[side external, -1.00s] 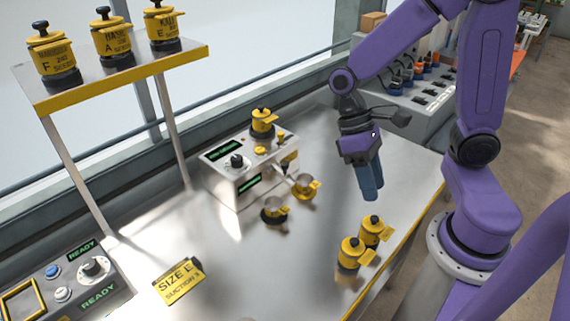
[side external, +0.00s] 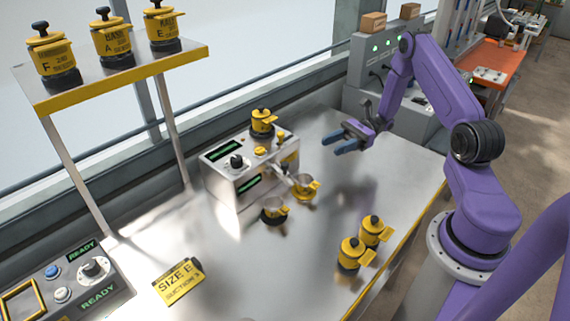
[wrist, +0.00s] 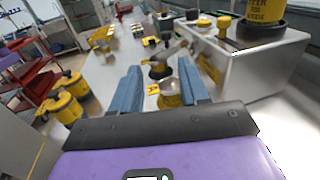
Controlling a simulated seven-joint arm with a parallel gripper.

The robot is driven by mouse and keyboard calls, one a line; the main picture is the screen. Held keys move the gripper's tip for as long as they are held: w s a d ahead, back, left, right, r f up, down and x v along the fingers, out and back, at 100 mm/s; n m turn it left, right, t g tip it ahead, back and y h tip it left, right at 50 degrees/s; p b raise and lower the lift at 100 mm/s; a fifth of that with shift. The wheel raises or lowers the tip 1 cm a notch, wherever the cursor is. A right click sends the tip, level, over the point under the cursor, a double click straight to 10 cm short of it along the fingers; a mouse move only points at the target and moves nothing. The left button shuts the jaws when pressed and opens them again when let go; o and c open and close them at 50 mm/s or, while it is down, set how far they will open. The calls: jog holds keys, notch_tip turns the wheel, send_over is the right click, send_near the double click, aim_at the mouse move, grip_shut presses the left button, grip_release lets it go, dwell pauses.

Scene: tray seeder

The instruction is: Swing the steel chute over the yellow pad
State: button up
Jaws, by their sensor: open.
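The steel chute (side external: 284,171) is a short grey spout on the front of the steel dispenser box (side external: 222,190). I cannot tell for sure which yellow surface is the pad. My gripper (side external: 335,143) is open and empty, above the bench right of the dispenser, its blue fingers pointing left toward it. In the wrist view, my fingers (wrist: 160,72) frame the cups, and the dispenser box (wrist: 285,62) stands at right. The chute is small and unclear there.
Two yellow canisters (side external: 350,254) (side external: 373,232) stand near the bench's front edge. A yellow "SIZE E" sign (side external: 178,282) and a control panel (side external: 82,280) are at lower left. A shelf (side external: 120,78) carries three yellow canisters.

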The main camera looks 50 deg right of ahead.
aim_at(285, 163)
jog(key=shift+m+t, duration=0.3)
jog(key=x, duration=1.6)
jog(key=shift+w+a+f, duration=0.2)
jog(key=shift+w+a, duration=0.05)
jog(key=shift+w, duration=0.05)
grip_shut()
